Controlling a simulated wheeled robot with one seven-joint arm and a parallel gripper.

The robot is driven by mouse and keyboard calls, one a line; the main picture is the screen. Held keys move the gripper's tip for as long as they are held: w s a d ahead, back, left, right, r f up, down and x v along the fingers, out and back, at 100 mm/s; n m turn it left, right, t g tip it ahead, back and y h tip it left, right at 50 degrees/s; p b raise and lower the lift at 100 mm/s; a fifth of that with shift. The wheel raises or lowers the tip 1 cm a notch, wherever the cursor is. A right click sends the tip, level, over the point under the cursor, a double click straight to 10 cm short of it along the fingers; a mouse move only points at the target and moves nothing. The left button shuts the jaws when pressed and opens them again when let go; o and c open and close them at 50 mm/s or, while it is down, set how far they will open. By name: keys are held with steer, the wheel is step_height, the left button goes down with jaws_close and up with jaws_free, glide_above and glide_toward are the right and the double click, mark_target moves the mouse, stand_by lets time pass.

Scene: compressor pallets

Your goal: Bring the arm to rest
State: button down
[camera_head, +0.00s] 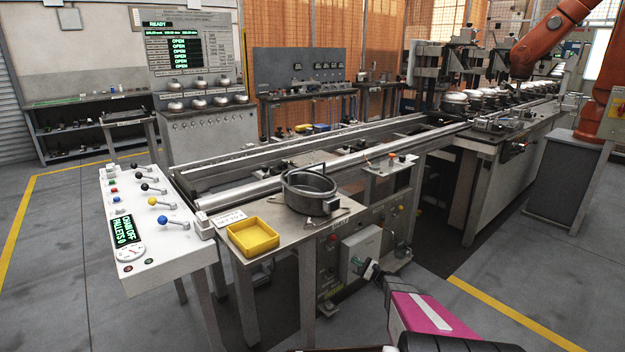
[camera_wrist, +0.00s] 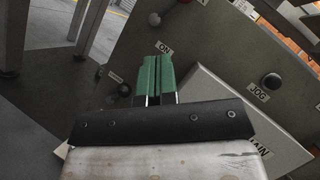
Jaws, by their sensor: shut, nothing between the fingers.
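My arm, with a magenta link, reaches in from the bottom right of the head view. My gripper (camera_head: 370,268) is in front of the grey cabinet (camera_head: 330,262) under the bench, near its light grey box (camera_head: 358,250). In the wrist view my gripper (camera_wrist: 158,62) shows two green fingers pressed together with nothing between them. Beyond the fingers is the dark cabinet face with the labels ON, JOG and MAIN. I cannot tell the exact gap between fingertips and cabinet.
A control desk (camera_head: 150,225) with coloured levers stands at the left. A yellow tray (camera_head: 253,237) and a round metal pot (camera_head: 309,190) are on the bench. A conveyor runs back right towards an orange robot arm (camera_head: 545,40). The floor at the lower right is clear.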

steer(key=s+a+r+n+g+h, duration=0.4)
steer(key=s+a+g, duration=0.15)
steer(key=s, duration=0.25)
steer(key=s+a+r+n+g+h, duration=0.35)
steer(key=s+a, duration=0.25)
steer(key=s, duration=0.2)
steer(key=s+d+r+n+h, duration=0.2)
steer(key=s+r+h, duration=0.3)
steer(key=s, duration=0.3)
steer(key=s+d+r+n+h, duration=0.3)
steer(key=s+r+n+h, duration=0.1)
steer(key=s+h, duration=0.3)
steer(key=shift+s+d+r, duration=0.25)
steer(key=shift+s+r, duration=0.25)
steer(key=shift+r, duration=0.2)
